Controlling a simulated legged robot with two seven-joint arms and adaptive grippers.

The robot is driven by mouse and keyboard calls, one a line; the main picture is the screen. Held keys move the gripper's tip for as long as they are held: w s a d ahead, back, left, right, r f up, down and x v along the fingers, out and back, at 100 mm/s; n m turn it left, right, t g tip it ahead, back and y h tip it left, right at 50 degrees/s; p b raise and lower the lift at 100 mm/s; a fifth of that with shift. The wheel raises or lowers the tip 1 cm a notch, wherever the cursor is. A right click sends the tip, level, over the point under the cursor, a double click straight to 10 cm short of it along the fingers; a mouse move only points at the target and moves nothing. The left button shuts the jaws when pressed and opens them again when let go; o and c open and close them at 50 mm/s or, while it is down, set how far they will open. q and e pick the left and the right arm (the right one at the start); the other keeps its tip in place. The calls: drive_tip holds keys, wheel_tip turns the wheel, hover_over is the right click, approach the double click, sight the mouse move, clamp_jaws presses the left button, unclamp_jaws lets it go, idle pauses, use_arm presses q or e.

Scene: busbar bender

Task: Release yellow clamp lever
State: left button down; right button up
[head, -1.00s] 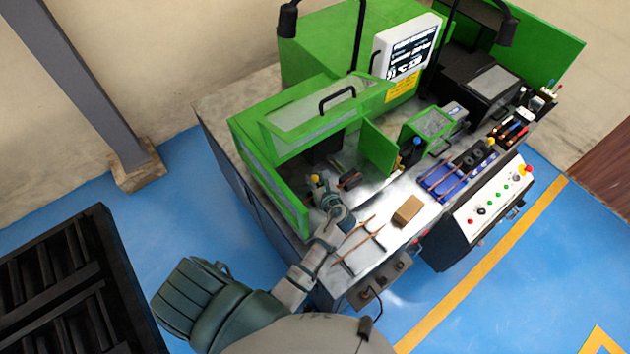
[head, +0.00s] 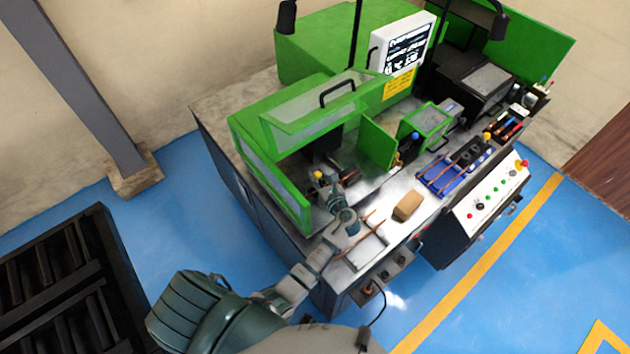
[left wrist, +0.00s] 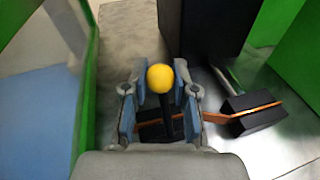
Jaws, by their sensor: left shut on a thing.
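The yellow clamp lever has a round yellow knob (left wrist: 160,78) on a black stem. In the left wrist view it stands upright between the fingers of my left gripper (left wrist: 158,108), which is shut on it; the knob shows above the fingers. In the head view the knob (head: 318,175) is small, at the tip of my left gripper (head: 327,181), inside the green guarded bay. A copper bar (left wrist: 255,108) runs behind the lever and over a black block (left wrist: 258,124). The lever's base is hidden by the gripper. My right gripper is not in view.
Green guard walls (head: 292,205) stand close on the left of the gripper, and a green door (head: 378,143) on the right. A tall black block (left wrist: 210,30) rises behind the lever. A brown block (head: 407,206) and copper bars (head: 368,232) lie in front on the bench.

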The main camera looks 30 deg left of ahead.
use_arm(q)
drive_tip(key=shift+s+d+r+t+y+b, duration=0.1)
drive_tip(key=shift+d+r+t+y+b, duration=0.25)
drive_tip(key=shift+d+t+y+b, duration=0.35)
drive_tip(key=shift+s+d+r+m+t+y+b, duration=0.25)
drive_tip(key=shift+d+m+t+y+b, duration=0.3)
drive_tip(key=shift+y+b, duration=0.25)
drive_tip(key=shift+d, duration=0.1)
drive_tip(key=shift+s+d+t+y+b, duration=0.1)
drive_tip(key=shift+d+t+y+b, duration=0.05)
drive_tip(key=shift+t+y+b, duration=0.25)
drive_tip(key=c, duration=0.9)
unclamp_jaws()
drive_tip(key=shift+d+f, duration=0.1)
